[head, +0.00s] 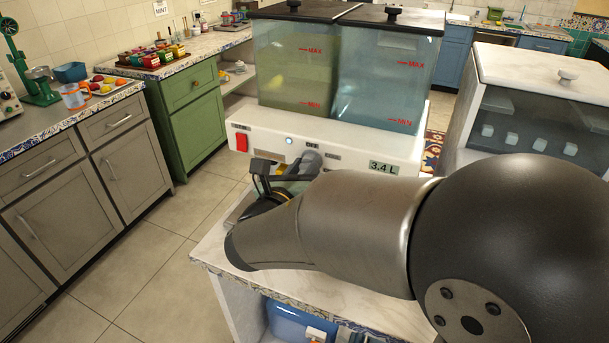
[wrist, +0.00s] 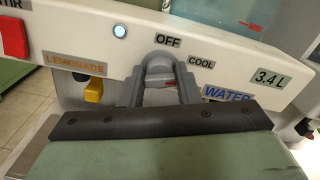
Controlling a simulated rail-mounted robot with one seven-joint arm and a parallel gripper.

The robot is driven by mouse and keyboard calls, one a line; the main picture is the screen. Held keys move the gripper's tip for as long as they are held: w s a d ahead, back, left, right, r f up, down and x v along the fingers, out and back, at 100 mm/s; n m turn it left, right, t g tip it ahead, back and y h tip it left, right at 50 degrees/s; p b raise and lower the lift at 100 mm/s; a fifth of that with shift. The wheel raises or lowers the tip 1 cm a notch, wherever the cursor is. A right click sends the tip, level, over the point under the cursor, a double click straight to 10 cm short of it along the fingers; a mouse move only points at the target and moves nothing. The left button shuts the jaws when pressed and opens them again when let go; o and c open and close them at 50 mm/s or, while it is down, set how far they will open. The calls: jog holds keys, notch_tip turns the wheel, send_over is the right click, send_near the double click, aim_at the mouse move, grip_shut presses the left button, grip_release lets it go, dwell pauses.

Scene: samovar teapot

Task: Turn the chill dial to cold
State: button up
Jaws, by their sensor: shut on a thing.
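The chill dial (wrist: 160,60) is a grey knob on the white front panel of the two-tank drink dispenser, below the OFF label (wrist: 168,41) and left of the COOL label (wrist: 201,63). It also shows in the head view (head: 312,159). My gripper (wrist: 163,88) is shut on the dial, its grey fingers at the knob's sides. The exact angle of the dial is hard to tell. In the head view my gripper (head: 284,170) reaches the panel from the front, and my arm hides part of the dispenser.
A yellow tap (wrist: 94,90) is left of the dial under LEMONADE; a WATER label (wrist: 227,94) is right. A red switch (head: 242,142) and lit blue light (head: 289,140) are on the panel. Two clear tanks (head: 385,75) stand above. A white-topped cabinet (head: 535,75) is at right.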

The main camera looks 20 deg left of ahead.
jog(key=m+b, duration=0.9)
jog(key=b, duration=0.4)
jog(key=shift+d+f+m, duration=0.1)
jog(key=shift+m, duration=0.3)
jog(key=shift+b, duration=0.35)
jog(key=o, duration=1)
jog(key=shift+c, duration=0.2)
jog(key=shift+s, duration=0.1)
jog(key=s+a, duration=0.2)
jog(key=s, duration=1.5)
jog(key=shift+a, duration=0.25)
